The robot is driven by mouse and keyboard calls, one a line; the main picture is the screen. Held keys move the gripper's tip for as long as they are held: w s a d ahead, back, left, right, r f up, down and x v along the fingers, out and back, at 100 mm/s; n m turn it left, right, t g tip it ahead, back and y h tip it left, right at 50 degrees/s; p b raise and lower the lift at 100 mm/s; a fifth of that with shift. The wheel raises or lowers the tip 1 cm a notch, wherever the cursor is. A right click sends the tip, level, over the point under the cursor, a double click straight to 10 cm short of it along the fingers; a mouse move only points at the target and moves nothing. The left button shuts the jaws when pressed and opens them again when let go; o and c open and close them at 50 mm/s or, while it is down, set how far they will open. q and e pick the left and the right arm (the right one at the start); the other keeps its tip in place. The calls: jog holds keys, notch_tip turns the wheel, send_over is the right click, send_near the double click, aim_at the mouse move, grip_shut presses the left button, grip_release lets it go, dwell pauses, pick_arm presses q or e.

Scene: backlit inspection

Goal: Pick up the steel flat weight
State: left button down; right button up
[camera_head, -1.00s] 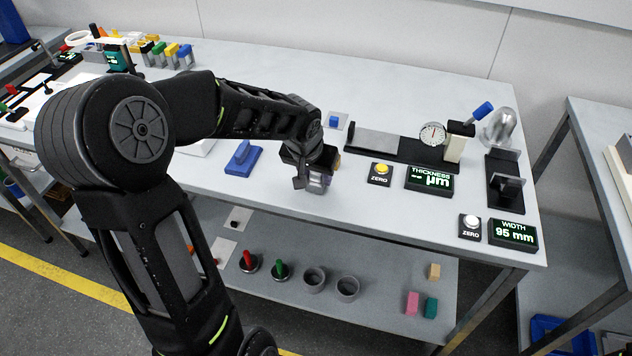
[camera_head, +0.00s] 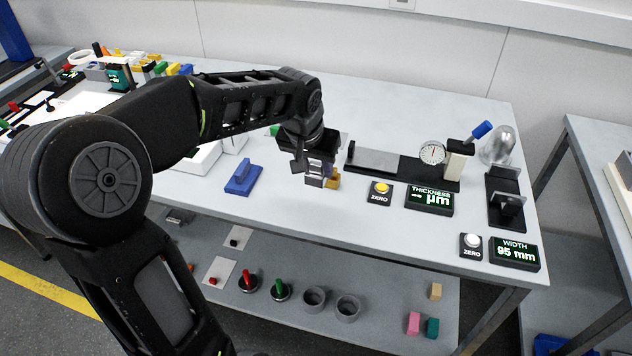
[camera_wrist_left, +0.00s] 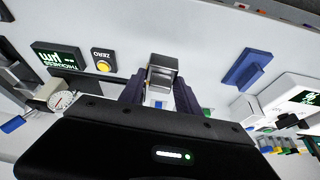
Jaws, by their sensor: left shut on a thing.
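The steel flat weight (camera_wrist_left: 162,72) is a grey, metallic block between the two fingers of my left gripper (camera_wrist_left: 158,92) in the left wrist view. The gripper is shut on it. In the head view my left gripper (camera_head: 316,172) is over the front part of the grey table, between the blue stand and the yellow zero button. The weight is mostly hidden there by the fingers. I cannot tell for sure how high it is above the table. My right gripper is not in view.
To the right stand a thickness gauge with a dial (camera_head: 432,153), a yellow zero button (camera_head: 381,188), a thickness display (camera_head: 429,198) and a width display (camera_head: 514,252). A blue stand (camera_head: 243,178) is at left. A small yellow-brown block (camera_head: 334,180) shows beside the fingers.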

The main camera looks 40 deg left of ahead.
pick_arm(q)
jog(key=shift+r, duration=0.8)
jog(key=w+d+f+m, duration=0.1)
jog(key=d+f, duration=0.1)
jog(key=d, duration=0.3)
jog(key=w+d+f+m, duration=0.1)
jog(key=w+d+f, duration=0.1)
jog(key=d, duration=0.4)
jog(key=w+d+f+m+h, duration=0.1)
jog(key=d+f, duration=0.1)
jog(key=d, duration=0.4)
jog(key=shift+w+d, duration=0.1)
jog(key=shift+w, duration=0.05)
